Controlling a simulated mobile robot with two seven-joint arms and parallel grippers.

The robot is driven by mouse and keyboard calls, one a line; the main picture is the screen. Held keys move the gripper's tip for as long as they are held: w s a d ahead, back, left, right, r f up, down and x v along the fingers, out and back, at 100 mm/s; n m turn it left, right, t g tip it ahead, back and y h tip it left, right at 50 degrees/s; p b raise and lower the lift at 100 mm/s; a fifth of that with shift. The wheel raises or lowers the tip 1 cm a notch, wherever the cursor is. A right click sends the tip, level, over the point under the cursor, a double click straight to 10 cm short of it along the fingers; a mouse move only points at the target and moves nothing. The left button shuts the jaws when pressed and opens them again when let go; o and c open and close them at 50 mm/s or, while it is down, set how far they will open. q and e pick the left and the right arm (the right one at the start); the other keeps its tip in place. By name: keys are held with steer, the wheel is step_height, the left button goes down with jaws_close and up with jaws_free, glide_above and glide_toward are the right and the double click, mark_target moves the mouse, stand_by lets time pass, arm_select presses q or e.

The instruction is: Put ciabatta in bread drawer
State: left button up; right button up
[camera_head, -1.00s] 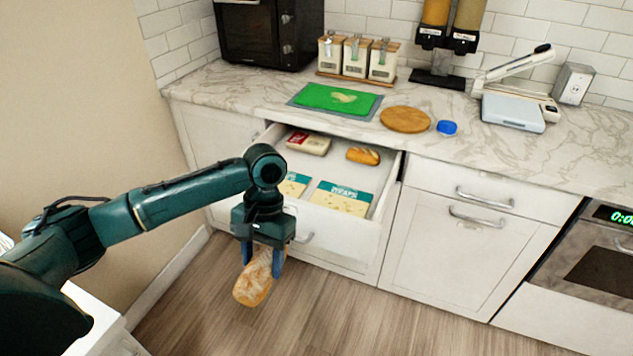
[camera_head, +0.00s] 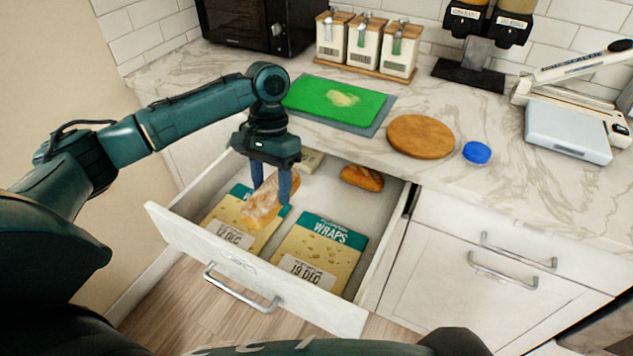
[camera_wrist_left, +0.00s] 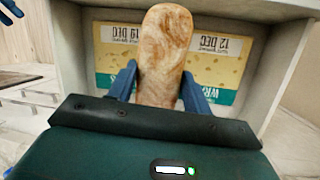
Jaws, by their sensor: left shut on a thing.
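The ciabatta (camera_head: 263,207) is a long, flour-dusted loaf. My left gripper (camera_head: 271,188) is shut on it and holds it over the left part of the open bread drawer (camera_head: 180,238). In the left wrist view the ciabatta (camera_wrist_left: 163,55) sits between the two blue fingers (camera_wrist_left: 163,88), with its far end pointing away from my wrist. It covers part of the wraps packs below; I cannot tell how high above them it hangs.
Two wraps packs (camera_head: 320,252) lie in the drawer, with a small bread roll (camera_head: 362,178) at the back right. A partly hidden pack (camera_head: 311,160) lies at the back. The counter above holds a green cutting board (camera_head: 325,98) and a round wooden board (camera_head: 420,136).

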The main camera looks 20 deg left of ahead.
mark_target(274, 201)
arm_select(q)
steer(key=shift+w+f, duration=0.25)
steer(key=f, duration=0.4)
steer(key=shift+s+f, duration=0.2)
step_height(274, 201, down, 5)
steer(key=shift+r, duration=0.1)
steer(key=shift+w, duration=0.1)
arm_select(e)
steer(key=shift+a+f, duration=0.15)
steer(key=shift+f, duration=0.05)
arm_select(q)
steer(key=shift+f, duration=0.25)
steer(key=shift+f, duration=0.45)
steer(key=o, duration=1)
